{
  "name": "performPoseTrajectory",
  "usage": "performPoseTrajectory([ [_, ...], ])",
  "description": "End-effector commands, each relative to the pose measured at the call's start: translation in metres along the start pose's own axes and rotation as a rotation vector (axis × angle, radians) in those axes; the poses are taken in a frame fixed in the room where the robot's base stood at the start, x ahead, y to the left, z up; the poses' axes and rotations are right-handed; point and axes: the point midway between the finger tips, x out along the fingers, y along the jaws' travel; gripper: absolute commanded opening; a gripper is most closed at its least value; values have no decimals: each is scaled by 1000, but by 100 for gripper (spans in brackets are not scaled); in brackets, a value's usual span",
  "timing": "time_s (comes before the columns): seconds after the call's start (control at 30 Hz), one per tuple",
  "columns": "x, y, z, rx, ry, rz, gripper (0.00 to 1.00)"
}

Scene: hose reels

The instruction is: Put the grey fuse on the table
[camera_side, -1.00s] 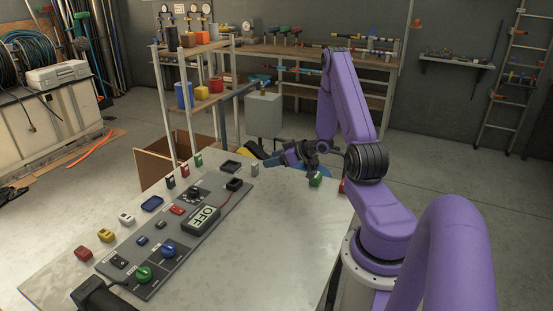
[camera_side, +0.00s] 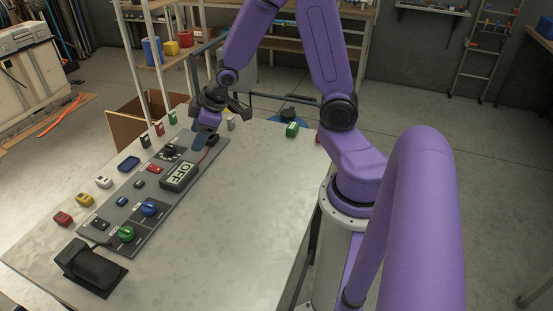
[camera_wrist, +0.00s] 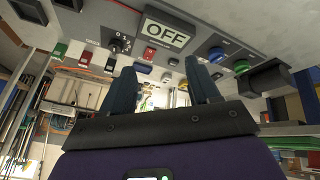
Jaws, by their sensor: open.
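A small light-grey block (camera_side: 230,124), which looks like the grey fuse, stands upright near the table's far edge in the side view. My gripper (camera_side: 207,140) hangs over the far end of the grey panel (camera_side: 122,217), to the left of this block and apart from it. In the wrist view my gripper (camera_wrist: 162,88) has its two dark fingers well apart with nothing between them. I cannot make out the grey block in the wrist view.
The panel carries an OFF display (camera_side: 179,175), a blue knob (camera_side: 149,208) and a green knob (camera_side: 126,233). Coloured blocks and a blue tray (camera_side: 129,163) line its left side. The table's right half is mostly clear.

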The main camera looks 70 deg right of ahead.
Motion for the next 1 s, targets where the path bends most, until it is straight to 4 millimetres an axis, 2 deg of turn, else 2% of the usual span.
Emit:
performPoseTrajectory([
  [0.03, -12, -22, -6, -37, -13, -20, 61],
  [0.23, -60, -100, 3, -162, -112, -112, 61],
  [0.4, -108, -157, 32, -285, -206, -207, 61],
  [0.5, -134, -181, 55, -358, -261, -259, 61],
  [0.6, -154, -195, 75, -420, -307, -300, 61],
  [0.73, -170, -203, 92, -471, -348, -331, 61],
  [1.0, -174, -205, 98, -486, -364, -339, 61],
])
